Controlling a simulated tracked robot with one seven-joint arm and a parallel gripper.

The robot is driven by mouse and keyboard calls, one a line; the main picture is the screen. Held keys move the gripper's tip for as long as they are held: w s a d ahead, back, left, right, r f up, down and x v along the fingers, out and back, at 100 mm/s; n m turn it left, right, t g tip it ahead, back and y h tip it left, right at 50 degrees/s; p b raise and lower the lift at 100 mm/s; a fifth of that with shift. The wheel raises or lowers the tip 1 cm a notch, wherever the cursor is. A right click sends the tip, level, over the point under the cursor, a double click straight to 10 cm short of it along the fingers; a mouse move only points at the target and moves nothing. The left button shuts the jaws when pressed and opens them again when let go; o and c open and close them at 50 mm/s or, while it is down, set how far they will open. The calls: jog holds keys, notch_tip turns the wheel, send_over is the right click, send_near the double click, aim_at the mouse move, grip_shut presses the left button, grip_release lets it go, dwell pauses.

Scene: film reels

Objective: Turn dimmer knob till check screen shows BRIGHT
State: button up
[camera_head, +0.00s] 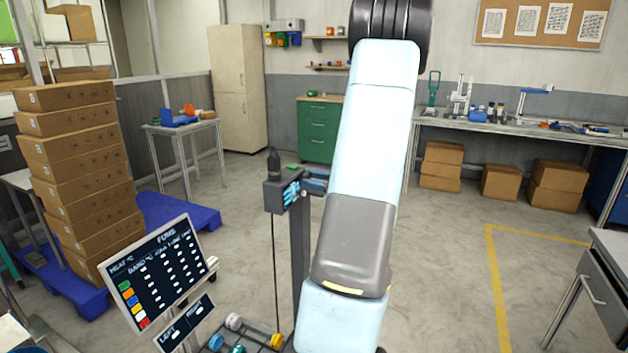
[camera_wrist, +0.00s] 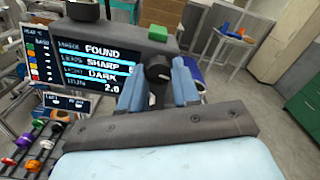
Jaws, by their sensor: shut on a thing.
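The check screen (camera_wrist: 92,58) fills the upper left of the wrist view. Its rows read FOUND, SHARP, DARK and 2.0; the row labels are blurred. In the head view it shows small and slanted (camera_head: 291,194) on a dark post. The black dimmer knob (camera_wrist: 158,70) sits to the right of the screen, between the blue fingers of my gripper (camera_wrist: 158,88). My gripper is shut on the knob. In the head view my arm hides the knob and most of my gripper.
A green block (camera_wrist: 158,33) and a black cylinder (camera_head: 273,163) sit on top of the screen housing. A chart board (camera_head: 190,249) and a small two-part panel (camera_head: 186,322) stand at lower left. Coloured spools (camera_wrist: 22,141) lie near the post. Open floor lies right of my arm.

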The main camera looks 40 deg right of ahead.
jog(key=shift+d, duration=0.1)
jog(key=shift+c, duration=0.2)
jog(key=shift+m, duration=0.4)
jog(key=m, duration=0.6)
jog(key=shift+m, duration=0.3)
jog(key=m, duration=0.6)
jog(key=shift+r+m, duration=0.1)
jog(key=shift+m, duration=0.2)
jog(key=o, duration=1.1)
jog(key=shift+c, duration=0.2)
jog(key=shift+s, duration=0.15)
